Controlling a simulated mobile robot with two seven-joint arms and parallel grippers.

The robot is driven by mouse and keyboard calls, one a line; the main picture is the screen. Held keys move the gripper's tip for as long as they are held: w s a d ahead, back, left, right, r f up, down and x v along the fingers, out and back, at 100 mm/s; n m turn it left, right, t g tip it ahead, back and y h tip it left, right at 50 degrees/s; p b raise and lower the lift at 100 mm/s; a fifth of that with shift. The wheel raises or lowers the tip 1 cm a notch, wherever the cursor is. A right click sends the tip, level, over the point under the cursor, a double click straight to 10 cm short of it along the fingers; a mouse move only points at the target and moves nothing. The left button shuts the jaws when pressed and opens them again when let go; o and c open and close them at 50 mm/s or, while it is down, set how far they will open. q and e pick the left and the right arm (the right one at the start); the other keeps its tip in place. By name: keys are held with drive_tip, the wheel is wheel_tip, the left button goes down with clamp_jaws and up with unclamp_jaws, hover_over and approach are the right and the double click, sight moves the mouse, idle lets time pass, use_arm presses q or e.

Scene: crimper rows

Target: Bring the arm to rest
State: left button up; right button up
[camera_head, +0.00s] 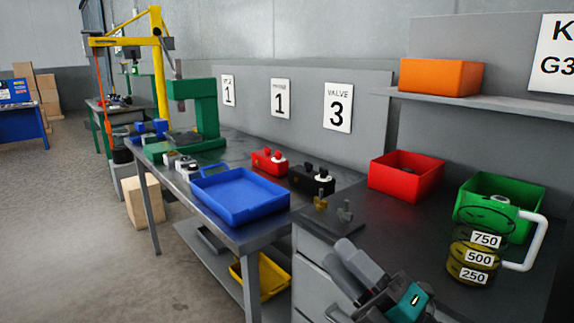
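My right gripper (340,252) shows at the bottom of the head view, right of centre. Its grey fingers point up and to the left, over the near edge of the dark worktop (405,237). The fingers look close together, and I see nothing held between them. Whether they are open or shut is unclear from this angle. A teal part of my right arm shows behind the fingers at the lower right. My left gripper is not in view.
A measuring jug (474,257), green bin (512,190) and red bin (404,176) stand right of my gripper. A blue tray (240,197) sits on the left bench. The floor at left is open.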

drive_tip(key=d+f+m+t+h, duration=0.2)
drive_tip(key=d+f+m+h, duration=0.2)
drive_tip(key=f+m+h, duration=0.7)
drive_tip(key=s+d+f+m+g+h, duration=0.2)
drive_tip(key=s+f+m, duration=0.5)
drive_tip(key=f, duration=0.4)
drive_tip(key=s+d+f+m+g+h, duration=0.2)
drive_tip(key=s+f+m+g, duration=0.3)
drive_tip(key=f, duration=0.6)
drive_tip(key=s+d+m, duration=0.1)
drive_tip(key=s+m, duration=0.1)
drive_tip(key=shift+d+f+m+h, duration=0.15)
drive_tip(key=shift+f+m+h, duration=0.15)
drive_tip(key=shift+m, duration=0.1)
